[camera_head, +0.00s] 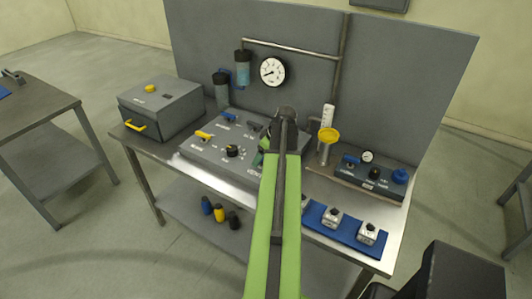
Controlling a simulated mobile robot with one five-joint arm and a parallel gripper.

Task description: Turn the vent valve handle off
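A grey panel box (205,152) lies on the bench and carries several controls. On it are a yellow lever handle (203,135), a blue lever handle (228,116), a dark lever (254,126) and a round black knob (232,151). The labels are too small to read, so I cannot tell which handle is the vent valve's. My green and black arm crosses the middle of the view and hides the panel's right part. My gripper (261,152) is mostly hidden behind the arm, low near the panel's right side. Its fingers and any contact cannot be made out.
A grey box with a yellow handle (160,107) stands at the left. A pressure gauge (272,71) and pipes are on the back panel.

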